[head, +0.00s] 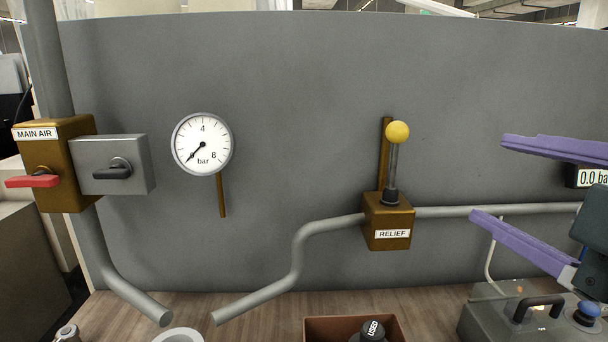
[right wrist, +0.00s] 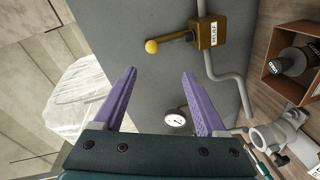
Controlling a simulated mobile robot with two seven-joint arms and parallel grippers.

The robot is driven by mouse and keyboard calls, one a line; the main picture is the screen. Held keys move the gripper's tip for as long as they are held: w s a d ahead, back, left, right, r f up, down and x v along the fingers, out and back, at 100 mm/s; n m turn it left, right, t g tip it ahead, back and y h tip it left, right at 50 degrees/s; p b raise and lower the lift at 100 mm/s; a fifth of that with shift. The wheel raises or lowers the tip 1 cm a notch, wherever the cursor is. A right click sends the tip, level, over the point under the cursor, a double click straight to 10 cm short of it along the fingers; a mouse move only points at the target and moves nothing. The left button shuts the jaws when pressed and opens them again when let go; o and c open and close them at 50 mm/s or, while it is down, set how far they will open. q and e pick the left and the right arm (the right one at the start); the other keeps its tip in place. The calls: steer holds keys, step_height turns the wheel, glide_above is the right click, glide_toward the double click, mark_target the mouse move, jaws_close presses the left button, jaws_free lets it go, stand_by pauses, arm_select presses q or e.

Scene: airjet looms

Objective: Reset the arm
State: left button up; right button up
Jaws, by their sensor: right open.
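My right gripper (head: 488,176) comes in from the right edge of the head view, its two purple fingers spread wide with nothing between them. It is right of the relief lever's yellow knob (head: 397,132) and apart from it. The lever stands upright on the brown RELIEF box (head: 388,222). In the right wrist view the open fingers (right wrist: 159,73) frame grey panel, with the yellow knob (right wrist: 151,46) beyond their tips. My left gripper is not in view.
A gauge (head: 203,144) has its needle near the low end. The MAIN AIR valve (head: 68,160) has a red handle at left. A brown bin (head: 322,327) holds a dark item marked USED. A grey handled box (head: 500,318) stands at lower right, near a 0.0 bar display (head: 592,177).

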steer(key=s+d+f+m+g+h, duration=0.2)
steer(key=s+d+f+m+g, duration=0.35)
steer(key=s+f, duration=0.4)
steer(key=s+d+f+m+g+h, duration=0.3)
steer(key=s+d+f+m+g, duration=0.2)
steer(key=s+f+g, duration=0.45)
steer(key=s+a+m+t+y, duration=0.2)
steer(key=a+m+y, duration=0.1)
steer(key=a, duration=0.7)
step_height(320, 180, up, 46)
steer(key=p, duration=4.6)
steer(key=shift+w+d+r, duration=0.15)
steer(key=shift+w+d, duration=0.1)
steer(key=shift+d, duration=0.05)
